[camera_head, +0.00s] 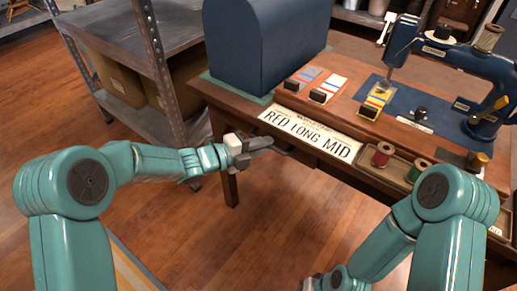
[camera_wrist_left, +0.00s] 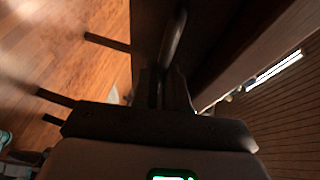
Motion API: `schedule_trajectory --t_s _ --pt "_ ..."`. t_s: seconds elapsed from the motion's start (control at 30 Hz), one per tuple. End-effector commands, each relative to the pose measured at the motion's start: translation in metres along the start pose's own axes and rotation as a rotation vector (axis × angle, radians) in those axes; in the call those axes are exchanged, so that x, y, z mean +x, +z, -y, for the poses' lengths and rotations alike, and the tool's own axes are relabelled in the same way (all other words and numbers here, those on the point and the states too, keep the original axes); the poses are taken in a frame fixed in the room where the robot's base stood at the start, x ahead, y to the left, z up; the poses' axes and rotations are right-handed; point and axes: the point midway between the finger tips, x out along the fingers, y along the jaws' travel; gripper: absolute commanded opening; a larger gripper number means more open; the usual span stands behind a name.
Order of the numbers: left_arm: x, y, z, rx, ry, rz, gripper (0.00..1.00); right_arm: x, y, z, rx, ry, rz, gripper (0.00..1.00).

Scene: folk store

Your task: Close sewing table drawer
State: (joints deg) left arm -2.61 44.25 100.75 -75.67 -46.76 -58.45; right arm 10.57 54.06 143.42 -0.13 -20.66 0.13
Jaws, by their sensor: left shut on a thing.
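The wooden sewing table (camera_head: 345,53) fills the right of the head view. Its dark drawer front (camera_head: 322,163) lies under the front edge, below the "RED LONG MID" card; how far the drawer stands out is hard to tell. My left gripper (camera_head: 262,145) is at the left part of this front, shut on the drawer handle. In the left wrist view the curved dark handle (camera_wrist_left: 176,38) runs between the fingers of my left gripper (camera_wrist_left: 168,92), beside the dark wood. My right gripper (camera_head: 322,284) is only partly seen, low at the bottom edge, away from the table; its jaws are unclear.
On the table stand a blue sewing machine (camera_head: 455,65), a dark blue case (camera_head: 262,42), thread cards and a tray with spools (camera_head: 382,154). A metal shelf (camera_head: 150,45) with boxes stands at the left. The wooden floor (camera_head: 150,222) before the table is mostly clear.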

Motion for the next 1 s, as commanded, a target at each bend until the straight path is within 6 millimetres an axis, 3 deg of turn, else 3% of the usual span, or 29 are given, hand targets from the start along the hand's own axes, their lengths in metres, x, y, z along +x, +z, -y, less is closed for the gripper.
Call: schedule_trajectory --t_s 0.37,0.4,0.47,0.5,0.83,1.0 --pt "0.003 0.001 0.002 0.001 -0.002 0.002 0.0 0.001 0.0 -0.001 0.001 0.0 -0.001 0.43" --pt "0.003 0.001 0.002 0.002 -0.003 0.002 0.16 0.001 0.0 -0.001 0.001 0.0 -0.001 0.43" --pt "0.002 0.001 0.002 0.002 -0.003 0.002 0.35 0.001 0.0 -0.001 0.001 0.0 -0.001 0.43" --pt "0.002 0.001 0.002 0.002 -0.002 0.002 0.37 0.001 0.0 -0.001 0.001 0.0 -0.001 0.43" --pt "-0.004 0.001 0.001 0.0 -0.001 0.002 0.37 0.0 0.0 0.0 0.001 0.0 0.0 0.43" --pt "-0.032 0.001 0.003 -0.002 0.0 0.005 0.37 -0.007 0.001 0.003 -0.003 0.0 0.003 0.43"
